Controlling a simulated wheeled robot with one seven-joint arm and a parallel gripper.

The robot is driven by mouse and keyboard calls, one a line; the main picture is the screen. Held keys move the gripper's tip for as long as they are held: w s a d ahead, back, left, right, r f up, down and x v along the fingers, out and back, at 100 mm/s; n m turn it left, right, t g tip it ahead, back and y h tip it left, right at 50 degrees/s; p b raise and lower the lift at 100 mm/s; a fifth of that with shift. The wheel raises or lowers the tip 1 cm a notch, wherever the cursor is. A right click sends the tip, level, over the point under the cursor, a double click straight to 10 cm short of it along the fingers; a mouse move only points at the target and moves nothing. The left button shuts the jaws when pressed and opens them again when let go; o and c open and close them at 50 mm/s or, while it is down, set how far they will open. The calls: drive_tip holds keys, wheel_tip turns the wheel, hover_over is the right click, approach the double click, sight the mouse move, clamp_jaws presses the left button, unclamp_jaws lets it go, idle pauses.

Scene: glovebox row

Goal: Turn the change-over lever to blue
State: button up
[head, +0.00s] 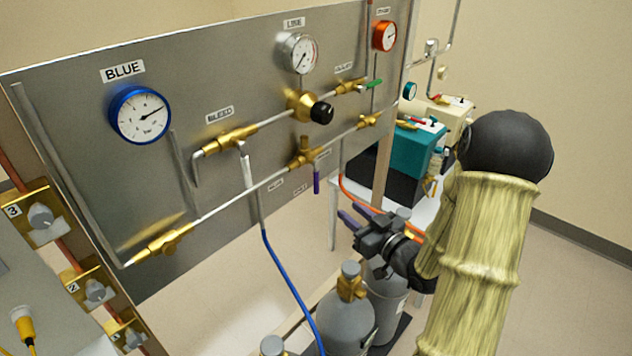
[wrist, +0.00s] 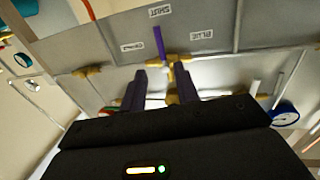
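The change-over lever (head: 317,183) is a purple handle on a brass valve (head: 303,153) low in the middle of the grey panel. In the head view it hangs straight down. In the wrist view, where the panel appears upside down, the lever (wrist: 159,43) points at the SHUT label (wrist: 161,11). The BLUE label (wrist: 202,35) is to its right there, and another label (wrist: 131,47), probably ORANGE, is to its left. My gripper (head: 352,214) is open and empty, in front of the panel and apart from the lever. In the wrist view its dark fingers (wrist: 160,84) stand either side of a gap below the lever.
A blue-rimmed gauge (head: 140,114) is on the panel's left, and an orange gauge (head: 385,36) at upper right. A blue hose (head: 285,270) hangs below. Grey cylinders (head: 345,322) stand on the floor.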

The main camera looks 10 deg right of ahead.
sight(318, 184)
drive_tip(key=p+x, duration=0.3)
drive_tip(key=x, duration=1.1)
drive_tip(key=shift+w+a, duration=0.1)
drive_tip(key=shift+w, duration=0.25)
drive_tip(key=shift+f, duration=0.1)
clamp_jaws()
